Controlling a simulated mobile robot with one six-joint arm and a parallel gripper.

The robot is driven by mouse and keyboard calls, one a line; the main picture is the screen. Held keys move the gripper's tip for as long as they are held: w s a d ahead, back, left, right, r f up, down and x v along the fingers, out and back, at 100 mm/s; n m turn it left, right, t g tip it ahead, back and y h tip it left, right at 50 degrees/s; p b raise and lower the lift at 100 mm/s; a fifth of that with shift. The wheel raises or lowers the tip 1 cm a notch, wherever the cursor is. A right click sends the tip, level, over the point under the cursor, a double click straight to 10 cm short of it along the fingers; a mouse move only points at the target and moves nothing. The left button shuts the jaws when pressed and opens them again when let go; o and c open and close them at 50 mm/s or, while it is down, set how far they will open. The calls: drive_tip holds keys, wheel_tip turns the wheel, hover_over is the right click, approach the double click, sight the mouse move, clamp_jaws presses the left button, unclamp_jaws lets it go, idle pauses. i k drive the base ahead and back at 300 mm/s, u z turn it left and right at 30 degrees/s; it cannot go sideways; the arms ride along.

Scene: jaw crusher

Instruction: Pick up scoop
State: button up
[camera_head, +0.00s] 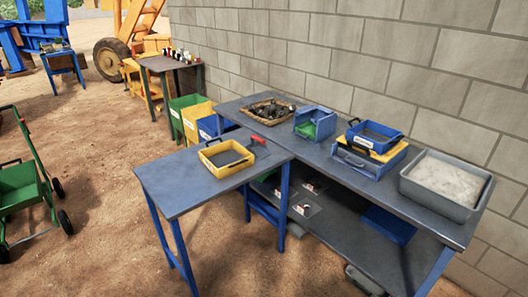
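No scoop can be made out for certain. A small red-handled item (258,139) lies on the grey bench near the inner corner, behind the yellow tray; it is too small to tell what tool it is. A blue open-front bin (306,118) stands on the back bench with something green (308,130) inside, also unclear. My gripper is not in view.
A yellow tray (243,174) sits on the front bench (180,192). The back bench holds a wicker basket of dark lumps (268,110), stacked blue and yellow trays (368,160) and a grey tub of pale material (447,181). A green cart (20,187) stands left; sandy ground between is open.

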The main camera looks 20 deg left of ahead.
sight(258, 148)
drive_tip(key=z, duration=0.8)
drive_tip(key=k, duration=0.2)
drive_tip(key=u, duration=2.65)
drive_tip(key=i, duration=1)
drive_tip(key=u, duration=0.1)
drive_tip(key=k, duration=0.4)
drive_tip(key=u, duration=0.05)
